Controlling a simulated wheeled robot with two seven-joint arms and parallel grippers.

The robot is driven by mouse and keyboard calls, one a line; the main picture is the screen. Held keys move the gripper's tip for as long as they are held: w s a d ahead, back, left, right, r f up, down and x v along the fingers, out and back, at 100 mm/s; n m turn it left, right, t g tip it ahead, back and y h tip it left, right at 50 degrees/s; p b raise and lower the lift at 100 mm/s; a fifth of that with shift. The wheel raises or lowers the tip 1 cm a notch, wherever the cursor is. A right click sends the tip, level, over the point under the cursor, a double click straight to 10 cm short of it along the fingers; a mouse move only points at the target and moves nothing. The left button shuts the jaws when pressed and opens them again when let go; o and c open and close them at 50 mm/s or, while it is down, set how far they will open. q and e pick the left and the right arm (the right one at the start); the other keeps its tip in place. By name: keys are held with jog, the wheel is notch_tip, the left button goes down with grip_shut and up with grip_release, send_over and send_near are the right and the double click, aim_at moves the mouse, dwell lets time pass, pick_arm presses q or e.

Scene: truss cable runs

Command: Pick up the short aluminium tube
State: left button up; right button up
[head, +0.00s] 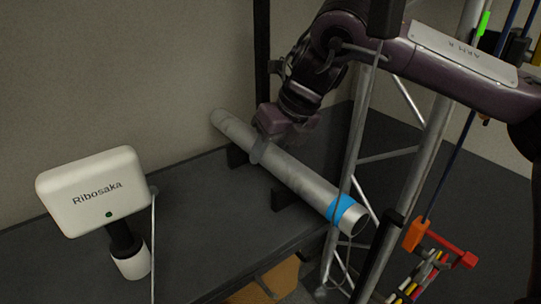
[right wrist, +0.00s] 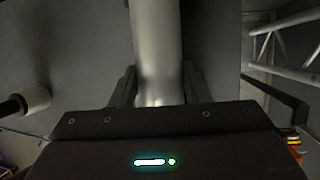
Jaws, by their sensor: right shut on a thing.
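The short aluminium tube (head: 295,177) is silver with a blue band near its front right end. It lies slanted over dark supports on the dark shelf in the head view. My right gripper (head: 262,150) reaches down over the tube's far half, its fingers on the tube. In the right wrist view the tube (right wrist: 158,50) runs up from between the two fingers of the right gripper (right wrist: 158,90), which is shut on it. Whether the tube is clear of its supports cannot be told. My left gripper is not in view.
A white box marked Ribosaka (head: 92,190) stands on a post at the left. A metal truss (head: 400,185) rises close to the tube's banded end. An orange clamp (head: 416,234) and several coloured cables are at the lower right. The shelf (head: 200,215) is bare between box and tube.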

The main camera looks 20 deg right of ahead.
aim_at(280, 149)
notch_tip(280, 149, up, 2)
jog(key=shift+r+b, duration=0.1)
jog(key=shift+b, duration=0.3)
jog(key=shift+s+d+r, duration=0.1)
jog(key=shift+s+d, duration=0.9)
jog(key=shift+s, duration=0.05)
jog(key=s+d+p, duration=0.3)
jog(key=s+d, duration=0.7)
jog(key=shift+s+d, duration=0.35)
jog(key=shift+d, duration=0.05)
